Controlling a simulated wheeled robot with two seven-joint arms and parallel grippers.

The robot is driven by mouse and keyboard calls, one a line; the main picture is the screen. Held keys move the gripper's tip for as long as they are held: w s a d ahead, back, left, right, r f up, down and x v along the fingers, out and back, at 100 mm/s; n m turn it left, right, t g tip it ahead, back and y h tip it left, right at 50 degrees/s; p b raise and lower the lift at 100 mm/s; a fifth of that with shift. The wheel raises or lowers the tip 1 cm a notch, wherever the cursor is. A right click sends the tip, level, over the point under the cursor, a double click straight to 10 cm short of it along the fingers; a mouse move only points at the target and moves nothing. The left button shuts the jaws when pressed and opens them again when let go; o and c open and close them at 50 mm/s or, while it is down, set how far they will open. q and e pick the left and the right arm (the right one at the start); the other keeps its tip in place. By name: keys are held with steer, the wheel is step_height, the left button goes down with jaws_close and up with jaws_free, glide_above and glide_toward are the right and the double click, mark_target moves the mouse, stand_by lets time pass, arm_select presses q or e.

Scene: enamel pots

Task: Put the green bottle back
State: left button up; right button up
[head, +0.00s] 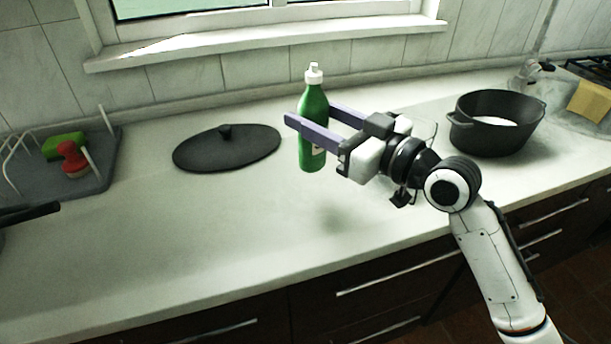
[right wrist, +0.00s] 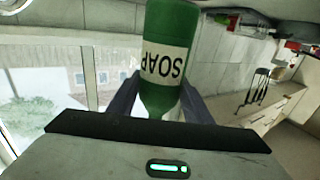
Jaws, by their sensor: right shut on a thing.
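The green bottle (head: 312,110) has a white cap and is upright in the head view, in front of the window wall. My right gripper (head: 312,118) is shut on it, with one finger on each side. In the right wrist view the bottle (right wrist: 172,25) shows upside down between the fingers, with a white label reading SOAP. A faint shadow lies on the counter (head: 230,220) below and in front of the bottle, so it appears held above the surface. My left gripper does not show.
A black lid (head: 227,148) lies flat left of the bottle. A grey rack tray (head: 95,180) with a green sponge (head: 64,146) and a red-topped brush (head: 73,158) stands at far left. A black pot (head: 496,123) stands at right. The front middle counter is clear.

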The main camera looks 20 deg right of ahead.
mark_target(322, 167)
steer(key=f, duration=0.4)
steer(key=shift+s+f+b, duration=0.3)
steer(key=shift+f+b, duration=0.05)
steer(key=shift+b, duration=0.05)
step_height(322, 167, down, 4)
steer(key=shift+b, duration=0.45)
steer(key=shift+f, duration=0.3)
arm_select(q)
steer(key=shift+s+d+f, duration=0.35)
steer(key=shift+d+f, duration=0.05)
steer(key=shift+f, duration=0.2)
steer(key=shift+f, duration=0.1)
arm_select(e)
steer(key=shift+f, duration=0.1)
steer(key=o, duration=1.3)
steer(key=shift+c, duration=0.2)
